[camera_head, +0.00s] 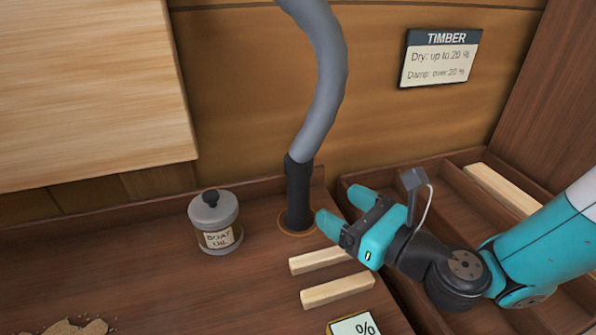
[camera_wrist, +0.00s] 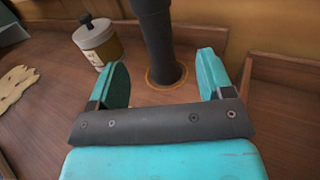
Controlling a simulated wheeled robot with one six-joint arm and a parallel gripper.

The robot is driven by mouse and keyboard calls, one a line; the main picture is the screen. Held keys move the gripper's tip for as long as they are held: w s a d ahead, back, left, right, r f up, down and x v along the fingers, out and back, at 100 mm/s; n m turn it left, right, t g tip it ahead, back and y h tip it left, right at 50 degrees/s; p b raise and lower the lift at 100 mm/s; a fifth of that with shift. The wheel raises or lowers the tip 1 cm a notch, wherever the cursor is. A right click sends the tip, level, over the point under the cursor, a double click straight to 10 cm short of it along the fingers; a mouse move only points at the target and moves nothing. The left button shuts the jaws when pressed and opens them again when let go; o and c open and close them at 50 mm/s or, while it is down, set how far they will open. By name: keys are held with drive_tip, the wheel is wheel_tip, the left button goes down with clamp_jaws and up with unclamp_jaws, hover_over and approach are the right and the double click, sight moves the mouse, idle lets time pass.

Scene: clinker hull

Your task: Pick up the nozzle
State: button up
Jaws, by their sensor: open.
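The nozzle (camera_head: 299,192) is a black tube on the end of a grey hose (camera_head: 326,85). It stands upright on the wooden bench, within an orange ring (camera_head: 287,224). My gripper (camera_head: 340,213) is open and empty, just right of the nozzle in the head view, with its fingers pointing left toward it. In the wrist view the nozzle (camera_wrist: 158,45) stands beyond the two fingertips (camera_wrist: 164,68), in line with the gap between them. The nozzle's top is cut off in the wrist view.
A boat oil tin (camera_head: 215,222) stands left of the nozzle. Two pale wood strips (camera_head: 337,289) lie in front of it. A partitioned tray (camera_head: 443,162) is at the right, under my arm. A meter with a % display (camera_head: 354,325) and shavings (camera_head: 76,327) are at the front.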

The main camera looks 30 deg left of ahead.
sight(308, 188)
drive_tip(key=p+x, duration=0.1)
drive_tip(key=x, duration=0.3)
drive_tip(key=shift+a, duration=0.35)
drive_tip(key=p+x, duration=0.1)
drive_tip(key=x, duration=0.1)
drive_tip(key=p+x, duration=0.1)
drive_tip(key=x, duration=0.1)
drive_tip(key=shift+s+a, duration=0.2)
drive_tip(key=shift+a, duration=0.05)
drive_tip(key=shift+w+a, duration=0.1)
drive_tip(key=shift+a, duration=0.25)
drive_tip(key=shift+c, duration=0.5)
drive_tip(key=c, duration=1)
